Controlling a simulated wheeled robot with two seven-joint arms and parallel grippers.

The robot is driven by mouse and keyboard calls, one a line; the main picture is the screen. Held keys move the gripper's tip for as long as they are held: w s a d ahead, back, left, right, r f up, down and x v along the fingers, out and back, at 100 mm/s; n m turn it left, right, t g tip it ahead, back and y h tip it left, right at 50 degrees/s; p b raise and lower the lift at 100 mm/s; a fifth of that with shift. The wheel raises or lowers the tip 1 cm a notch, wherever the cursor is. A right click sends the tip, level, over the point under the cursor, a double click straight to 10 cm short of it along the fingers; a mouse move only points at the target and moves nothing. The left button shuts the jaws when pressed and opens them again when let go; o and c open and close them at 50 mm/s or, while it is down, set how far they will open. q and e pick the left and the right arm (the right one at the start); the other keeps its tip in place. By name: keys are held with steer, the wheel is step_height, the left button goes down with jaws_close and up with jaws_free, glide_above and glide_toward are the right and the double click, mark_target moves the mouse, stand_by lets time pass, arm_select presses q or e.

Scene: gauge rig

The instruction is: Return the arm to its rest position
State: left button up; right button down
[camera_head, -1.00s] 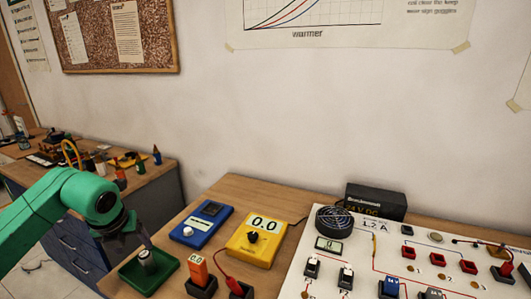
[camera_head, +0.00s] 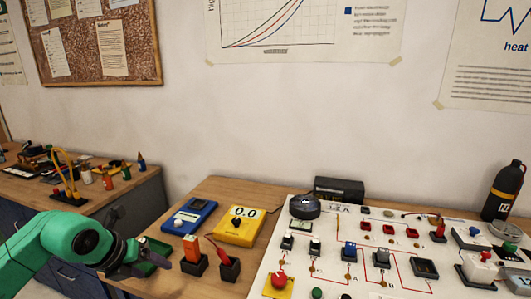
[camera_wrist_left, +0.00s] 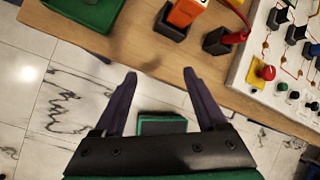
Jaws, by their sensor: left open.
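My left gripper (camera_head: 155,264) is at the end of the green arm that comes in from the left in the head view. It is close to the green tray (camera_head: 155,244), which it partly hides. In the left wrist view my left gripper (camera_wrist_left: 160,73) is open, with nothing between its two dark fingers. The fingers point toward the wooden table's edge, with floor tiles below them. The tray (camera_wrist_left: 88,10) is cut off at the top left there. My right gripper is not in view.
On the table stand an orange block (camera_head: 192,246) in a black holder, a red plug (camera_head: 226,262), a blue meter (camera_head: 189,216), a yellow meter (camera_head: 240,228) and the white circuit board (camera_head: 330,262). A side bench (camera_head: 130,200) stands at the left. Floor (camera_wrist_left: 60,90) is open before the table.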

arm_select(q)
steer(key=d+r+m+t+h, duration=0.1)
steer(key=d+r+t+h, duration=0.15)
steer(key=d+h, duration=0.7)
steer(key=s+d+r+n+t+h, duration=0.1)
steer(key=d+r+n+t+h, duration=0.15)
steer(key=d+r, duration=0.65)
steer(key=w+a+r+n+t+y, duration=0.25)
steer(key=a+n+t+y, duration=0.7)
steer(key=n, duration=0.65)
steer(key=s+a+f+n+g+y, duration=0.2)
steer(key=a+f+n+g+y, duration=0.45)
steer(key=f+n, duration=0.5)
steer(key=s+d+f+n+g+h, duration=0.2)
steer(key=s+f+g, duration=0.8)
steer(key=s+f, duration=1.1)
step_height(320, 180, down, 26)
steer(key=s+g, duration=0.2)
steer(key=s+a+f, duration=0.1)
steer(key=s+f, duration=0.5)
steer(key=s, duration=0.1)
steer(key=s+a+f, duration=0.2)
steer(key=s+f, duration=0.3)
steer(key=s, duration=0.3)
steer(key=shift+s+a+f+g, duration=0.2)
steer(key=shift+a+f+g, duration=0.05)
steer(key=shift+f+g, duration=0.15)
